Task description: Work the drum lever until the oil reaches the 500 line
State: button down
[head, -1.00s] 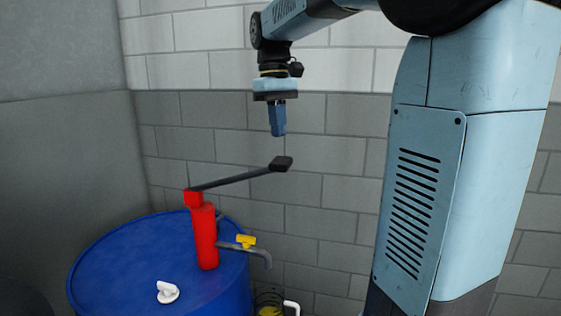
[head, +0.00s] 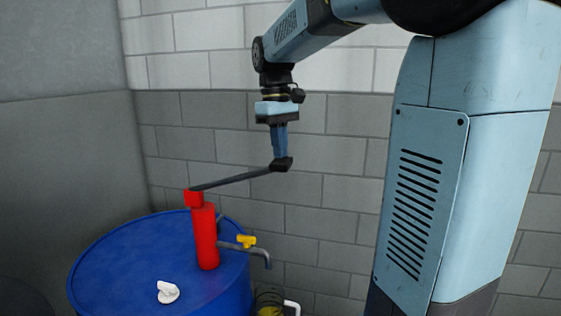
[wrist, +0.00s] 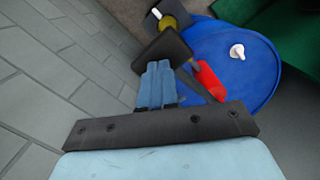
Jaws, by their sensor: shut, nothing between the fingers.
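The red drum pump (head: 206,238) stands upright on the blue drum (head: 120,262). Its dark lever (head: 235,179) slopes up to the right and ends in a black pad (head: 282,165). My gripper (head: 280,156) points down, shut and empty, with its fingertips at the top of the pad. In the wrist view the closed blue fingers (wrist: 158,72) overlap the near edge of the pad (wrist: 163,50); I cannot tell whether they touch it. The jug with yellow oil (head: 270,310) is below the spout and mostly cut off. Its measuring lines cannot be read.
A spout (head: 262,251) with a yellow valve handle (head: 246,241) sticks out right of the pump. A white cap (head: 167,292) is on the drum top. A block wall (head: 330,205) stands behind. The space right of the pad is open.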

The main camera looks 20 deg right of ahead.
jog(key=shift+f, duration=1.8)
jog(key=w, duration=0.1)
jog(key=w+a+r, duration=0.1)
jog(key=shift+w, duration=0.4)
jog(key=shift+r, duration=0.1)
notch_tip(320, 180, up, 14)
jog(key=w, duration=0.1)
jog(key=shift+w+a+f, duration=0.2)
jog(key=shift+a+f, duration=0.05)
jog(key=shift+a, duration=0.05)
